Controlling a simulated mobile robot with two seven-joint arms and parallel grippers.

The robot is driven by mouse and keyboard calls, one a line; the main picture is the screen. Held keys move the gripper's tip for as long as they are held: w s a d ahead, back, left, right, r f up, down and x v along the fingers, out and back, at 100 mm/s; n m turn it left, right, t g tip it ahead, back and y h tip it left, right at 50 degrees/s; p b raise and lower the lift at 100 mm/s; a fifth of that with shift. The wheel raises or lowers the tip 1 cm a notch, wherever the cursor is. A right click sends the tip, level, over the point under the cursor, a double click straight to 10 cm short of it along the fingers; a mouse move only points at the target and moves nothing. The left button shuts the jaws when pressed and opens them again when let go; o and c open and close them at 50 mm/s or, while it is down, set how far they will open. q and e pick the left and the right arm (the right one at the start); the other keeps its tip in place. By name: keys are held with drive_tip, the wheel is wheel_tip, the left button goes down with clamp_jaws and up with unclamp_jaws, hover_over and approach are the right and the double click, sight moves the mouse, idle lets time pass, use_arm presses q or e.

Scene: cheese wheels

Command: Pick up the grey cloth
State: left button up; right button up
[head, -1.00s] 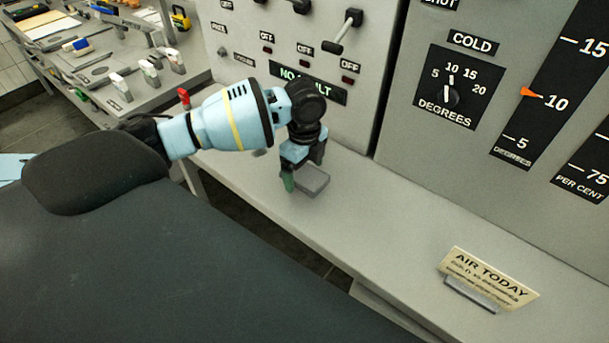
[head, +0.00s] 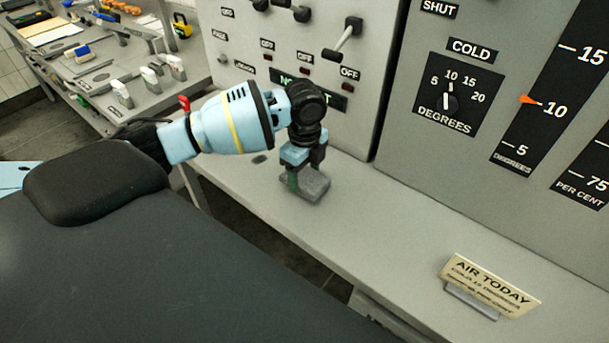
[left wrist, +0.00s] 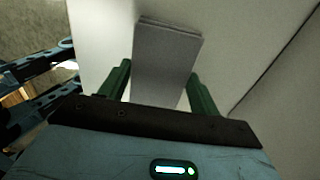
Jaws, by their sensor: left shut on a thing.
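The grey cloth (head: 312,186) is a folded, flat rectangular block at the ledge below the panel. My left gripper (head: 303,182) is over it, pointing down, with its green fingers at the cloth. In the left wrist view the cloth (left wrist: 167,60) lies between the two green fingers (left wrist: 160,88), and the gripper is shut on it. Whether the cloth touches the ledge is hard to tell. My right gripper is not in view.
The pale ledge (head: 390,235) is clear to the right up to an "AIR TODAY" sign (head: 490,283). The control panel (head: 385,120) with levers and a dial rises behind. A bench with tools (head: 110,75) stands at the back left.

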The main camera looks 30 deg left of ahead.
use_arm(q)
wheel_tip(320, 180, up, 3)
drive_tip(key=shift+f, duration=0.15)
drive_tip(key=s+d, duration=0.2)
drive_tip(key=s, duration=0.5)
drive_tip(key=s+d+r+p, duration=0.1)
drive_tip(key=s+d, duration=0.2)
drive_tip(key=s, duration=0.5)
drive_tip(key=shift+d, duration=0.35)
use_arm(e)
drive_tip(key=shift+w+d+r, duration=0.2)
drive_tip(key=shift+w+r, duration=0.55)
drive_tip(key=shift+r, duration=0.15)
use_arm(q)
drive_tip(key=o, duration=0.4)
drive_tip(key=shift+c, duration=1.5)
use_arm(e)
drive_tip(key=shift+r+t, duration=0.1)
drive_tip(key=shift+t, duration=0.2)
use_arm(q)
drive_tip(key=shift+w, duration=0.15)
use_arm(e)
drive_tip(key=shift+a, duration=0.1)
